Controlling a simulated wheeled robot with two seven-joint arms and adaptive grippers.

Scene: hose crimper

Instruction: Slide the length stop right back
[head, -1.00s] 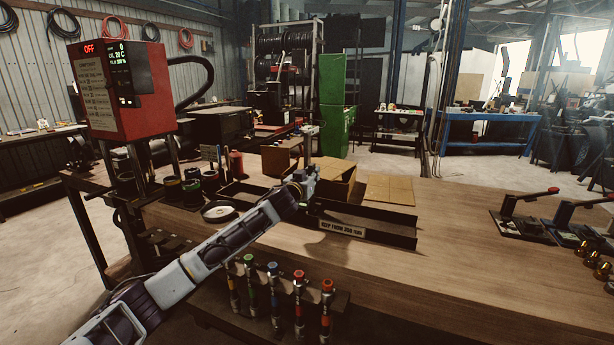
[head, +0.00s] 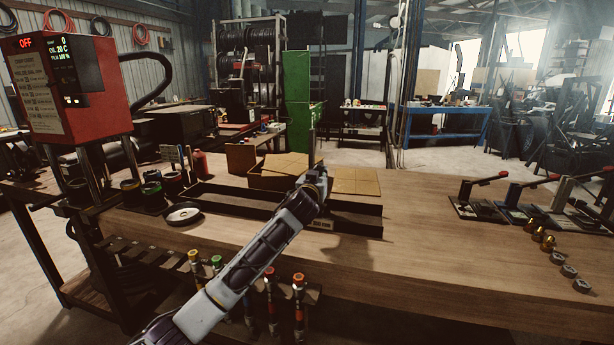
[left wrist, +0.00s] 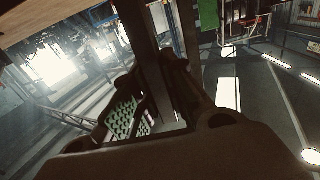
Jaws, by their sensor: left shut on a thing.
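My left gripper (head: 319,178) is over the long dark trough (head: 360,225) on the bench, and my forearm hides part of the trough's front wall. In the left wrist view a dark upright bar (left wrist: 142,35) stands between the fingers, and green ridged finger pads (left wrist: 125,115) show beside it. The gripper is shut on this bar, which seems to be the length stop. My right gripper is in neither view.
Cardboard boxes (head: 283,170) stand just behind the trough. A round dish (head: 183,214) and small pots are to its left, beside the red crimper (head: 62,90). Lever tools (head: 485,195) and brass fittings (head: 540,236) lie at the right. The front middle of the bench is clear.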

